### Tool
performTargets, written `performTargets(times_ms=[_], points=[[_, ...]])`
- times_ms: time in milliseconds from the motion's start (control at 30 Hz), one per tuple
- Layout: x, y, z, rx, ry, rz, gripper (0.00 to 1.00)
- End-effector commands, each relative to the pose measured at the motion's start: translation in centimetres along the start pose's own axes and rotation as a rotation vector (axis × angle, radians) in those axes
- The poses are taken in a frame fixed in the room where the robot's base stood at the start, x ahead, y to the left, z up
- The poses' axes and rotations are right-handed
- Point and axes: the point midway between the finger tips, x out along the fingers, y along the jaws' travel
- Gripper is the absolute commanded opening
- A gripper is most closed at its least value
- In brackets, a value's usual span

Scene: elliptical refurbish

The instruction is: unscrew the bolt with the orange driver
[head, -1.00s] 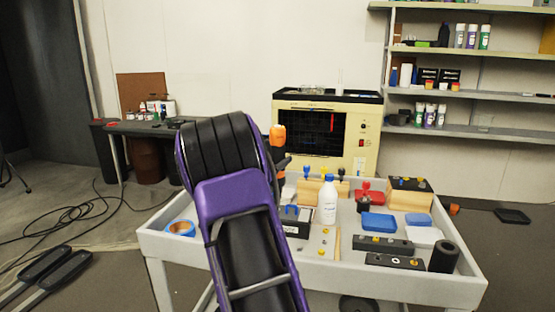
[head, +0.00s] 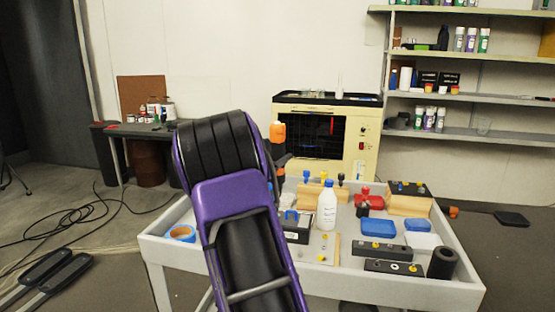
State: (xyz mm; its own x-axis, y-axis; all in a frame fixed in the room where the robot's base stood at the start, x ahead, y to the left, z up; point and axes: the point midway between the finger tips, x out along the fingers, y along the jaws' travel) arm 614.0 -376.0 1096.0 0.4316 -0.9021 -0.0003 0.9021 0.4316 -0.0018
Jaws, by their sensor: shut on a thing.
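The orange driver (head: 277,133) stands upright just right of my arm, its orange handle above my gripper (head: 279,152). My gripper is shut on the driver; my arm hides most of the gripper and the driver's lower part. On the cart below, a light wooden board (head: 329,249) carries small yellow bolt heads (head: 322,258). Dark blocks (head: 394,268) at the cart's front right also carry bolt-like heads. I cannot tell which is the task's bolt. The driver is held above the cart, apart from these bolts.
The grey cart (head: 420,290) holds a white bottle (head: 327,204), a black box (head: 293,225), blue boxes (head: 378,225), a wooden driver rack (head: 317,193), a black cylinder (head: 443,262) and a blue tape roll (head: 181,233). A beige machine (head: 361,150) stands behind.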

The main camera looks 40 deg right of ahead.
Motion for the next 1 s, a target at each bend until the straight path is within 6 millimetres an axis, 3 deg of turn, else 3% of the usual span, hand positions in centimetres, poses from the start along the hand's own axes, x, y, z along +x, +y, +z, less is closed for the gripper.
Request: performTargets(times_ms=[633,1000], points=[[0.0,-0.1,5.8,0.002,-0.004,-0.001,0.00],[0.0,0.0,6.1,0.001,-0.003,-0.001,0.00]])
